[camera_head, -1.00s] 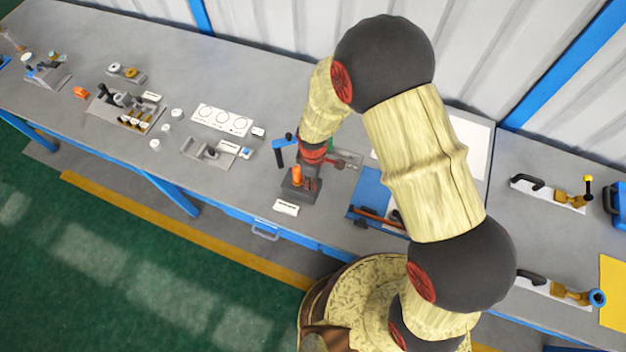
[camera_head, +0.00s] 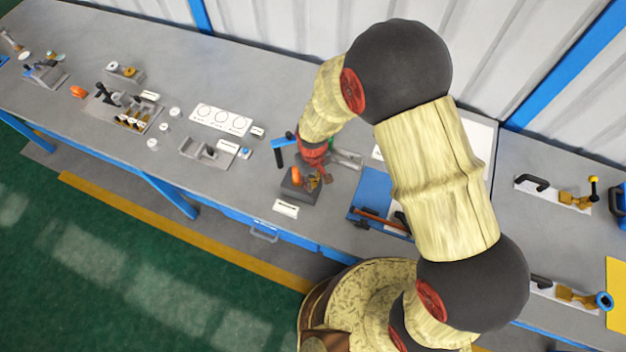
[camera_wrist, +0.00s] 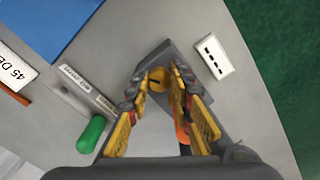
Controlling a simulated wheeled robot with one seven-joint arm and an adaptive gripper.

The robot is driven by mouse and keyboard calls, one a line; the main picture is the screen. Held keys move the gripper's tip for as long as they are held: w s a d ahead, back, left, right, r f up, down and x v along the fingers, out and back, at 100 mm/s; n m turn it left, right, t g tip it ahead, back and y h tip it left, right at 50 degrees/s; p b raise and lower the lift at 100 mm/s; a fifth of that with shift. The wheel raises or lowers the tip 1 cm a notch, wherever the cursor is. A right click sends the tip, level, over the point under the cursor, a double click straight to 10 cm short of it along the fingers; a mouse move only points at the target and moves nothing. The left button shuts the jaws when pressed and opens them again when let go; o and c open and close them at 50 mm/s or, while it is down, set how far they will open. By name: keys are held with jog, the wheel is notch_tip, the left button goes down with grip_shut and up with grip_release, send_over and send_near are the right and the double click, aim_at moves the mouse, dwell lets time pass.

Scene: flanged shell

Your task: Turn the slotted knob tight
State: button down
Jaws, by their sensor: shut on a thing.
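The slotted knob (camera_wrist: 158,78) is a small yellow-gold round piece on a dark grey block in the wrist view. The grey block (camera_head: 298,192) stands near the front edge of the bench in the head view. My gripper (camera_wrist: 159,76) comes down over the block, with its yellow-padded fingers closed on either side of the knob. In the head view my gripper (camera_head: 320,178) is at the block's right side, and the knob cannot be made out there. An orange part (camera_head: 297,175) stands upright at the block; it is partly hidden behind a finger in the wrist view (camera_wrist: 181,132).
A white label plate (camera_head: 286,208) lies in front of the block. A blue-and-black handle (camera_head: 281,150) stands behind it to the left. A blue tray (camera_head: 372,188) lies to the right. A green piece (camera_wrist: 91,133) shows near my gripper in the wrist view.

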jog(key=shift+m, duration=0.3)
jog(key=c, duration=1.6)
grip_release()
jog(key=shift+o, duration=0.2)
jog(key=shift+r, duration=0.1)
notch_tip(320, 180, up, 12)
